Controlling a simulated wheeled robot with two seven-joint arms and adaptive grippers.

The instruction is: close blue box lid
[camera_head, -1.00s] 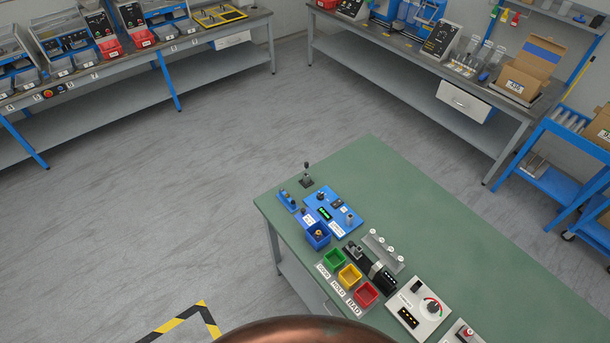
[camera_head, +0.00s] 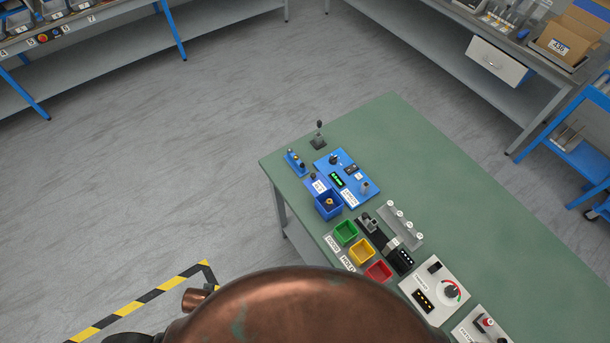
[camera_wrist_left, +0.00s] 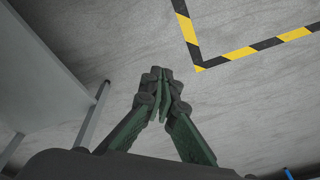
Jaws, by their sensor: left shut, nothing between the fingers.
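The blue box (camera_head: 327,205) stands on the green bench near its left edge in the head view. A small brownish thing shows inside it, so its top looks open. A blue piece stands at its back side; I cannot tell whether that is the lid. My left gripper (camera_wrist_left: 163,76) is shut and empty in the left wrist view, over the grey floor and away from the box. Neither gripper shows in the head view.
Yellow-black tape (camera_head: 140,300) marks the floor at left. Bare floor lies beyond.

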